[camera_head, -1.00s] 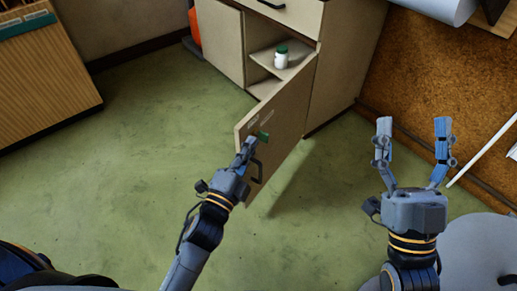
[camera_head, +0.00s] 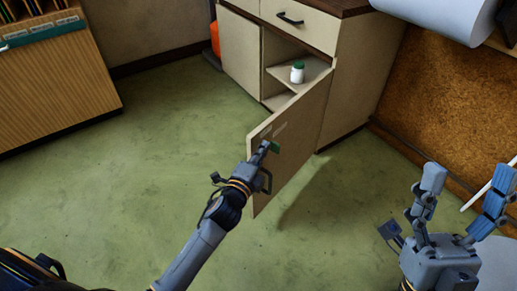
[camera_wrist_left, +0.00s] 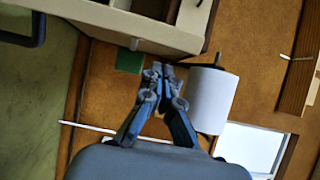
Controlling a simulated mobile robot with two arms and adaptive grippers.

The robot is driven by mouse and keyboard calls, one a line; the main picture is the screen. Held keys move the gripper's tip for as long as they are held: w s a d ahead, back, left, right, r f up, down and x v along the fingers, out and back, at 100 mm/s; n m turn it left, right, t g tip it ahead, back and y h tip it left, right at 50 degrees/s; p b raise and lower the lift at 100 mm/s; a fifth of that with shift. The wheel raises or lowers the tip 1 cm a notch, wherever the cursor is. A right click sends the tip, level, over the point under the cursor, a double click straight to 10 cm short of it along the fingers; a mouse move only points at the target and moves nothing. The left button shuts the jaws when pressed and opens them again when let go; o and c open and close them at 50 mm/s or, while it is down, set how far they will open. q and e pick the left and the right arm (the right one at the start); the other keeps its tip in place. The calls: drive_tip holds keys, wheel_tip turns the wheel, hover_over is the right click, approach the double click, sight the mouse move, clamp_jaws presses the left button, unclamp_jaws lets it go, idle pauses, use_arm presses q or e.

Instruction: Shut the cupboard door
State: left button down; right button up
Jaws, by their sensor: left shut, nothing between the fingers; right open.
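The beige cupboard door (camera_head: 297,135) stands wide open, hinged at its right side on the cupboard (camera_head: 352,85). Its outer face, with a dark handle (camera_head: 267,182) and small labels, is towards the right. My left gripper (camera_head: 264,147) is shut and empty, at that outer face near the free edge; I cannot tell whether it touches. In the left wrist view its closed fingers (camera_wrist_left: 161,76) are just below a beige panel edge. My right gripper (camera_head: 462,190) is open and empty, at the lower right.
A closed drawer (camera_head: 300,22) is above the opening. A wooden file cabinet (camera_head: 55,75) stands at the left. A white paper roll (camera_head: 435,15) is at the upper right, before a cork-brown wall (camera_head: 450,95). The green floor (camera_head: 150,165) is largely clear.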

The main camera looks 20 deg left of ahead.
use_arm(q)
drive_tip(key=shift+w+a, duration=0.3)
drive_tip(key=shift+a, duration=0.5)
drive_tip(key=shift+a, duration=0.1)
